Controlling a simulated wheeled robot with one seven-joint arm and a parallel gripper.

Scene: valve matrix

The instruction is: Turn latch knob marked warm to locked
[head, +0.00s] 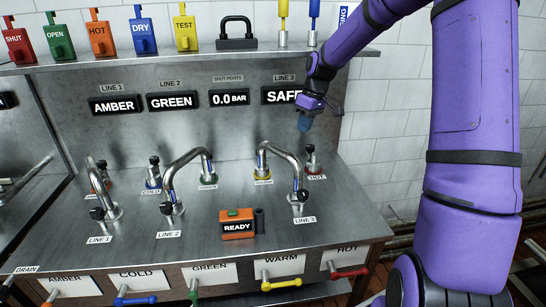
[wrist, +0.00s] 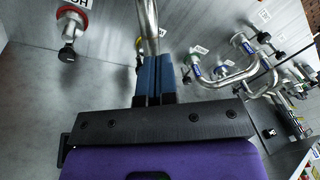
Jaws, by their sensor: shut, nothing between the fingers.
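The yellow-ringed port (head: 263,180) stands on the steel bench under the left end of the Line 3 pipe. Its small tag is too small to read for sure. Its latch knob does not show clearly in the head view. My gripper (head: 304,122) hangs in the air above the right part of the bench, behind the Line 3 pipe and apart from everything. In the wrist view, its blue fingers (wrist: 154,78) are closed together and empty. A black knob (wrist: 139,56) beside a pipe is partly hidden by them; its marking is not visible.
The Line 3 pipe (head: 283,155) arches near my gripper. The red HOT port (wrist: 68,22) with its black knob (wrist: 68,53) is close by. The Line 2 pipe (head: 185,165) and READY box (head: 237,224) are further left. A yellow lever (head: 281,284) sits under the front WARM plate.

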